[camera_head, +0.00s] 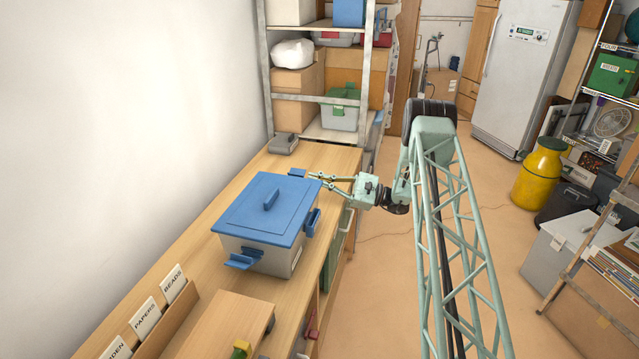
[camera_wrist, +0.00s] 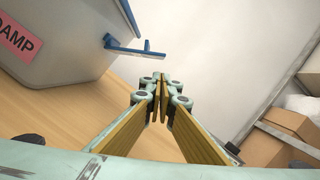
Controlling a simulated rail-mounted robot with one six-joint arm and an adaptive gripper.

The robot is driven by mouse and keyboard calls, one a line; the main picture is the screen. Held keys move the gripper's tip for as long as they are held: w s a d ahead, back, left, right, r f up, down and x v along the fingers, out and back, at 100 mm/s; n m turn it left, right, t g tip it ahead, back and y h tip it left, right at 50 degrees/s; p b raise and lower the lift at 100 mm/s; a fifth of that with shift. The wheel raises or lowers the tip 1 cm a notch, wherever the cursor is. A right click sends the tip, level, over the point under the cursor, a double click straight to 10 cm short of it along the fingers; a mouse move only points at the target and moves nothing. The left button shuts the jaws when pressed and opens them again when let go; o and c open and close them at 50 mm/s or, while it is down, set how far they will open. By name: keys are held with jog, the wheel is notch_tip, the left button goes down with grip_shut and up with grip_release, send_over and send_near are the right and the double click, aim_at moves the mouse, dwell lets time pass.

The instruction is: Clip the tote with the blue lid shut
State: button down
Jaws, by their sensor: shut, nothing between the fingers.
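The grey tote (camera_head: 255,256) with a blue lid (camera_head: 262,208) stands on the wooden workbench. The lid lies on top. A blue clip (camera_head: 243,261) on its near side sticks outward. Another blue clip (camera_head: 312,222) on the right side also stands out from the wall. A third blue clip (camera_head: 297,172) shows at the far end. In the wrist view the tote (camera_wrist: 65,45) has a pink label, and one clip (camera_wrist: 137,48) juts out from the lid edge. My gripper (camera_head: 314,176) is shut and empty, beside the far right corner of the tote; its fingertips (camera_wrist: 160,84) meet below the jutting clip in the picture.
A small grey object (camera_head: 283,143) sits at the far bench end, before a loaded shelf (camera_head: 318,99). The white wall borders the bench on the left.

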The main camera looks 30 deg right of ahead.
jog(key=shift+s+a+r, duration=0.25)
jog(key=shift+r, duration=0.3)
jog(key=shift+s+a+r, duration=0.25)
jog(key=shift+r, duration=0.3)
jog(key=shift+a+r, duration=0.15)
jog(key=shift+r, duration=0.05)
jog(key=shift+r+n, duration=0.1)
jog(key=shift+n, duration=0.2)
